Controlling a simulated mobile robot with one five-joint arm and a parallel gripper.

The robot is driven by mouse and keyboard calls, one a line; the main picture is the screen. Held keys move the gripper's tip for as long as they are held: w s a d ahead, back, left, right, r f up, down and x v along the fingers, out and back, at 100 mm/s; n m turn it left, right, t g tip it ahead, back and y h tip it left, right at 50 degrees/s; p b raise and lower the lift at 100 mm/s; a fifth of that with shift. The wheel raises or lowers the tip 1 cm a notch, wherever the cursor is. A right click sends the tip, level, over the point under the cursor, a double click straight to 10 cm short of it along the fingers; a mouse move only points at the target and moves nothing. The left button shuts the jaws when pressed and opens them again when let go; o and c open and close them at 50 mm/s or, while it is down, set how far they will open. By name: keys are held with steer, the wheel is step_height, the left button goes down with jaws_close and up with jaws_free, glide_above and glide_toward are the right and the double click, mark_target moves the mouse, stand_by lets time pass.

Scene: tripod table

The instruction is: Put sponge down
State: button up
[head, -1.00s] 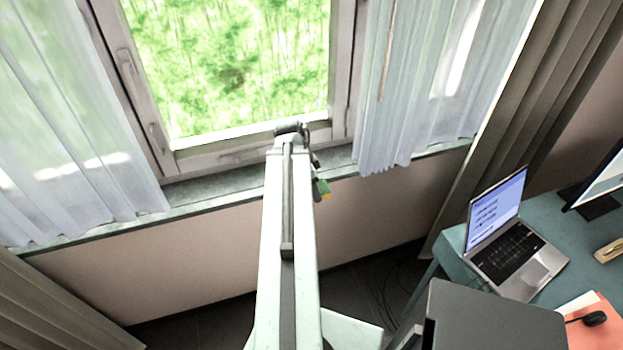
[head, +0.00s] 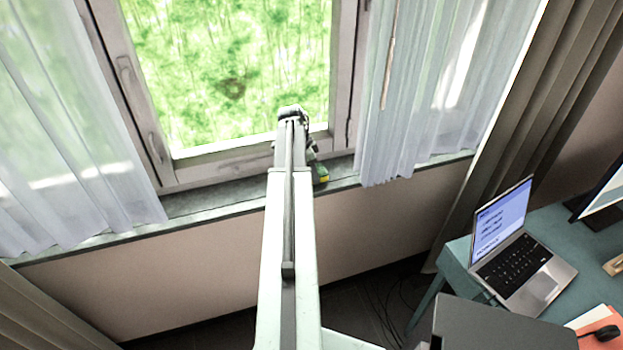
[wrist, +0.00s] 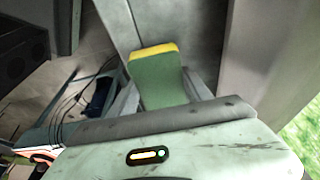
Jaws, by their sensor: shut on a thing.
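The sponge (wrist: 158,82) is green with a yellow end. In the wrist view it sits between the two fingers of my gripper (wrist: 157,92), which is shut on it. In the head view my gripper (head: 314,162) is mostly hidden behind the end of my arm. A small green and yellow part of the sponge (head: 320,174) shows to the right of the arm, in front of the grey window sill (head: 215,198). I cannot tell whether the sponge touches the sill.
The window frame (head: 225,163) rises behind the sill, with white curtains (head: 425,90) on both sides. Bare sill shows to the left of my arm. A teal desk (head: 560,226) with a laptop (head: 520,260) stands at the right. Cables (wrist: 88,92) lie on the floor.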

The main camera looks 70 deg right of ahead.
step_height(320, 180, down, 2)
steer(key=shift+f+b, duration=0.15)
steer(key=shift+b, duration=0.25)
steer(key=shift+r, duration=0.25)
steer(key=shift+f, duration=0.15)
steer(key=o, duration=1.4)
steer(key=p+v, duration=1.2)
steer(key=shift+w, duration=0.1)
